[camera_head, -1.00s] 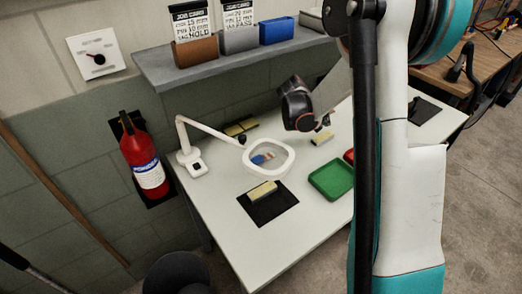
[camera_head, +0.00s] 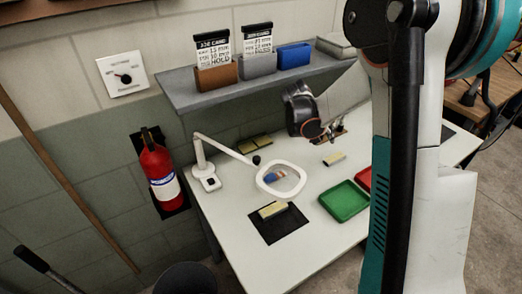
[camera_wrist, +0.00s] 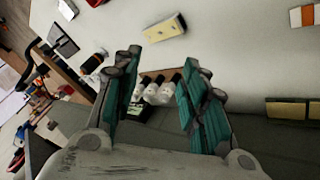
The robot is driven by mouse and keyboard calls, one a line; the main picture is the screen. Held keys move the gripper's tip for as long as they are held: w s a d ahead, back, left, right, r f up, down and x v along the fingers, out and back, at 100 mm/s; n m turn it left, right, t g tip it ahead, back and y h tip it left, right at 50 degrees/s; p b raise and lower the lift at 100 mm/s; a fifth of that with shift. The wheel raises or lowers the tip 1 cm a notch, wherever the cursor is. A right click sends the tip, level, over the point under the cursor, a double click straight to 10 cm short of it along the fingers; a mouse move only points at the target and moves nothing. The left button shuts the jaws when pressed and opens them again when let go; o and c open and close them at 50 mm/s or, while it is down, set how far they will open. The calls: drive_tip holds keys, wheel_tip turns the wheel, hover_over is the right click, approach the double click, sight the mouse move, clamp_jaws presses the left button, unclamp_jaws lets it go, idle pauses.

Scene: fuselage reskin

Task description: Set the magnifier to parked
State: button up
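The magnifier is a white desk lamp-like stand with a ring lens (camera_head: 281,178). Its base (camera_head: 206,180) stands at the left back of the table, and its jointed arm reaches right, holding the lens over the table. A small blue and orange piece shows through the lens. My gripper (camera_head: 333,133) is above the back of the table, right of the lens and apart from it. In the wrist view my gripper (camera_wrist: 160,88) has its teal fingers spread, with nothing held between them. I cannot make out the magnifier in the wrist view.
A black mat (camera_head: 279,226) with a yellow block lies in front of the lens. A green tray (camera_head: 344,201) is to its right. White bottles (camera_wrist: 160,92) stand beyond my fingers. A grey shelf (camera_head: 260,87) overhangs the back; a red extinguisher (camera_head: 160,178) hangs left.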

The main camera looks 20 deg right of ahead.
drive_tip(key=s+a+r+y+p, duration=0.3)
drive_tip(key=a+r+p, duration=0.3)
drive_tip(key=a+r, duration=0.55)
wheel_tip(320, 180, up, 8)
drive_tip(key=g+y+p, duration=0.2)
drive_tip(key=y+p, duration=0.2)
drive_tip(key=p, duration=0.3)
hover_over(257, 156)
drive_tip(key=shift+n, duration=0.4)
drive_tip(key=f+b, duration=0.1)
drive_tip(key=f, duration=0.6)
drive_tip(key=f+b, duration=0.2)
drive_tip(key=f, duration=0.4)
drive_tip(key=shift+s+a+f, duration=0.1)
drive_tip(key=shift+s+f, duration=0.1)
drive_tip(key=shift+f, duration=0.15)
clamp_jaws()
